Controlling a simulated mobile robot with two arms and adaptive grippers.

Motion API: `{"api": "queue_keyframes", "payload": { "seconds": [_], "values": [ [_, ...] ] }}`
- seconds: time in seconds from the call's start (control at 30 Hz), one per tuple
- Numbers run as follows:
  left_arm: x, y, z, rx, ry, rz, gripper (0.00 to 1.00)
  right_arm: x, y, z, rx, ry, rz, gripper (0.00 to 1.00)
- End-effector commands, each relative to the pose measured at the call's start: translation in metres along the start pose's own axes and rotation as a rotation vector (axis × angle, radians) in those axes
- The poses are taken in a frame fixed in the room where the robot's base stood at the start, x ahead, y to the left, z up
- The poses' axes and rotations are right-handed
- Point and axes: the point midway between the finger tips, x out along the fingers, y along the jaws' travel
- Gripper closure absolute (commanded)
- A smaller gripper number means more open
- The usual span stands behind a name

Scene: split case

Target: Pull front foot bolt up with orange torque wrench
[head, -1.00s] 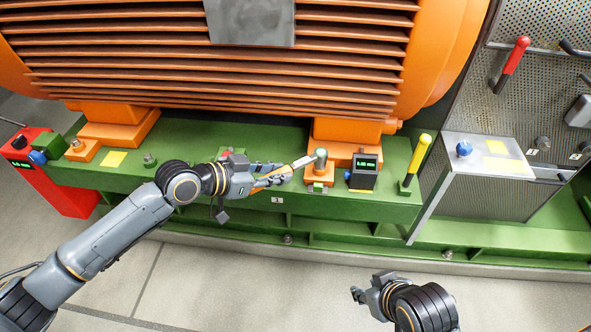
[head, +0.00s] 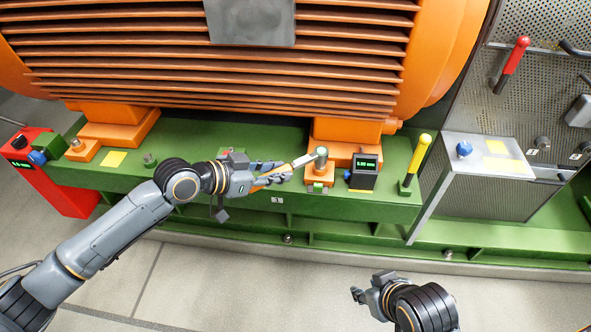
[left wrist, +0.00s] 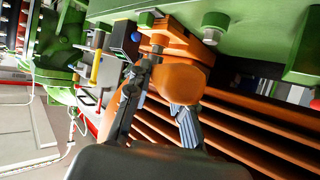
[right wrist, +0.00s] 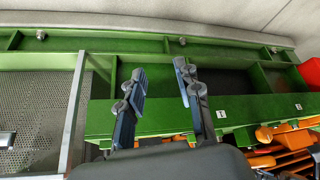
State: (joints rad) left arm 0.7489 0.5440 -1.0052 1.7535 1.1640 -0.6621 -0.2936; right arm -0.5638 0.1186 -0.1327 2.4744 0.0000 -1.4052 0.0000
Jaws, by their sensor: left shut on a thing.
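My left gripper (head: 272,175) is shut on the orange torque wrench (head: 262,183), whose grey shaft runs right to its head. The wrench head (head: 320,158) sits over the bolt on the orange front foot (head: 318,176), which hides the bolt itself. In the left wrist view my left fingers (left wrist: 160,115) lie either side of the rounded orange handle (left wrist: 182,80). My right gripper (head: 368,292) is low in the head view, away from the foot. In the right wrist view its fingers (right wrist: 160,85) are apart with nothing between them.
A small black gauge (head: 364,170) with a green display stands just right of the foot. A yellow-handled lever (head: 417,158) and a metal cabinet (head: 488,165) are further right. A red stand (head: 60,185) is at the far left. The floor in front of the green base is clear.

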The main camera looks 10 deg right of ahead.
Motion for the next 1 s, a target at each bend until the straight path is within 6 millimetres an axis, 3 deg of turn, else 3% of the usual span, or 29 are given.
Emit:
{"api": "queue_keyframes", "payload": {
  "seconds": [0.53, 1.0],
  "values": [
    [-0.003, -0.001, -0.007, 0.001, 0.004, -0.001, 1.00, -0.003, 0.000, 0.001, 0.000, -0.011, 0.001, 0.66],
    [-0.011, -0.001, -0.022, 0.001, 0.004, -0.001, 1.00, -0.018, 0.003, 0.018, 0.004, -0.113, 0.005, 0.66]
  ]
}}
